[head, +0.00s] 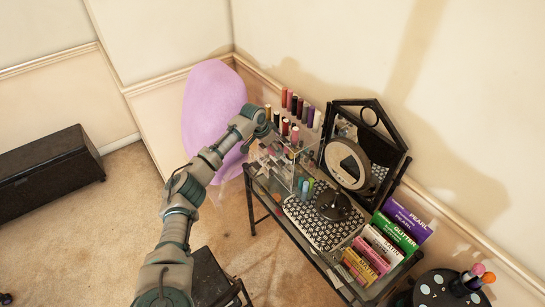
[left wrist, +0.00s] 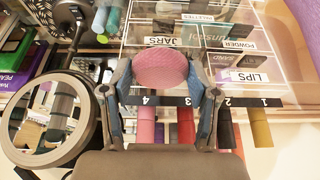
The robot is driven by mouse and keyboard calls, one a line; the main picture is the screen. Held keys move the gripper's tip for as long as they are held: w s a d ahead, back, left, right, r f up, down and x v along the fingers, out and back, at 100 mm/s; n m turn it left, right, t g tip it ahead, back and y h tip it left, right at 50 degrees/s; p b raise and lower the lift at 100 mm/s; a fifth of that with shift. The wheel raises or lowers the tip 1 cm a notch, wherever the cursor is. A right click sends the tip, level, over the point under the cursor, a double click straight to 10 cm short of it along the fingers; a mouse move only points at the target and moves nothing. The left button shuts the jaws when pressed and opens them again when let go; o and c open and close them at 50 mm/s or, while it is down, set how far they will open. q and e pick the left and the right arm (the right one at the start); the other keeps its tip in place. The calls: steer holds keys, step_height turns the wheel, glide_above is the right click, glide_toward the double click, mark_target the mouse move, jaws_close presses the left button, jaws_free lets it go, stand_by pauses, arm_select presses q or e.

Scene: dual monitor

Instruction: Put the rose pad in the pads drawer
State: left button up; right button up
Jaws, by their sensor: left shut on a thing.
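The rose pad (left wrist: 160,72) is a round, textured pink disc. In the left wrist view it sits between the two fingers of my left gripper (left wrist: 161,84), which is shut on it. The pad is above the clear drawer organizer (left wrist: 285,88), whose labels read JARS, LIPS, POWDER and PALETTES. I cannot read a pads label. In the head view my left gripper (head: 270,157) hangs over the left end of the table, at the clear organizer (head: 312,152), and the pad is too small to make out. My right gripper is not in view.
A round mirror (head: 349,163) stands right of the organizer, also in the left wrist view (left wrist: 48,118). Several lipsticks (head: 298,104) stand behind the organizer. Coloured boxes (head: 380,248) fill the table's right end. A patterned mat (head: 318,222) lies in front.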

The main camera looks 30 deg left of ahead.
mark_target(272, 161)
arm_select(q)
steer(key=f, duration=0.2)
steer(key=shift+d+f, duration=0.35)
steer(key=shift+d, duration=0.05)
steer(key=a+f, duration=0.2)
steer(key=shift+f, duration=0.4)
steer(key=shift+c, duration=0.2)
steer(key=shift+a, duration=0.25)
steer(key=o, duration=0.4)
steer(key=shift+s+a+f, duration=0.1)
steer(key=shift+s+a, duration=0.05)
steer(key=o, duration=0.4)
steer(key=shift+d, duration=0.65)
steer(key=shift+w+d+r, duration=0.2)
steer(key=shift+d, duration=0.05)
steer(key=shift+s+d+r, duration=0.1)
steer(key=shift+a, duration=0.75)
steer(key=shift+v, duration=1.2)
steer(key=v, duration=0.9)
steer(key=shift+d, duration=0.15)
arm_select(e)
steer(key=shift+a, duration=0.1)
